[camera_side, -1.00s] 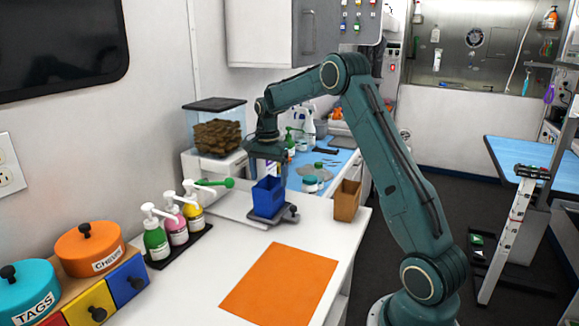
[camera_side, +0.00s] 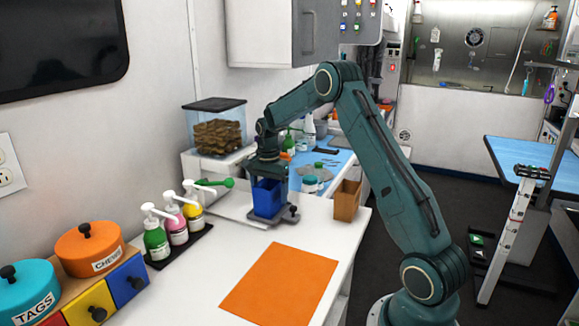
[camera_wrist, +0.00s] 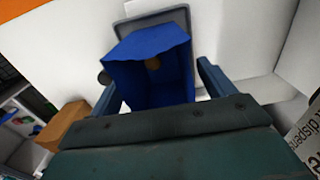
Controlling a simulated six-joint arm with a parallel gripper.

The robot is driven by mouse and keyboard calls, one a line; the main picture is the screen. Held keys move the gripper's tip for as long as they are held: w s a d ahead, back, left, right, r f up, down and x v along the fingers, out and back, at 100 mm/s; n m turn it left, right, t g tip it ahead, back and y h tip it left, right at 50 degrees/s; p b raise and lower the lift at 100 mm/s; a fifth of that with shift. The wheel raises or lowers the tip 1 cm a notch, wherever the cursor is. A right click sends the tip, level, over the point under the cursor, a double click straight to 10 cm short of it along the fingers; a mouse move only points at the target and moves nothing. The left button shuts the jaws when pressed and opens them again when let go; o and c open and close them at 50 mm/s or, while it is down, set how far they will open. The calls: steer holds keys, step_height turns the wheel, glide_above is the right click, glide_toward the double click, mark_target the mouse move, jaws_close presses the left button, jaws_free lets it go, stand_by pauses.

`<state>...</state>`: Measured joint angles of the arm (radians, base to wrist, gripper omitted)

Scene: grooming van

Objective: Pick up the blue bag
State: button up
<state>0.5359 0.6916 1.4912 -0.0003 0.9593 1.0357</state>
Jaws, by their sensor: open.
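The blue bag (camera_side: 268,200) stands upright on a small grey stand (camera_side: 276,217) on the white counter. It is open at the top, and in the wrist view the bag (camera_wrist: 150,50) shows something small and brown inside. My gripper (camera_side: 268,180) points down over the bag. In the wrist view my gripper (camera_wrist: 163,88) is open, with one finger on each side of the bag; I cannot tell whether they touch it. Part of the bag is hidden behind my gripper's body in the wrist view.
A brown open box (camera_side: 346,202) stands right of the bag; it also shows in the wrist view (camera_wrist: 64,124). Pump bottles (camera_side: 176,228) stand left on a black tray. An orange mat (camera_side: 280,284) lies in front. A clear bin (camera_side: 216,128) is behind left.

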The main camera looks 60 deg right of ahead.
stand_by(0.3)
steer(key=c, duration=1.2)
steer(key=shift+o, duration=0.2)
steer(key=shift+r, duration=0.2)
step_height(320, 180, up, 20)
steer(key=shift+f, duration=0.15)
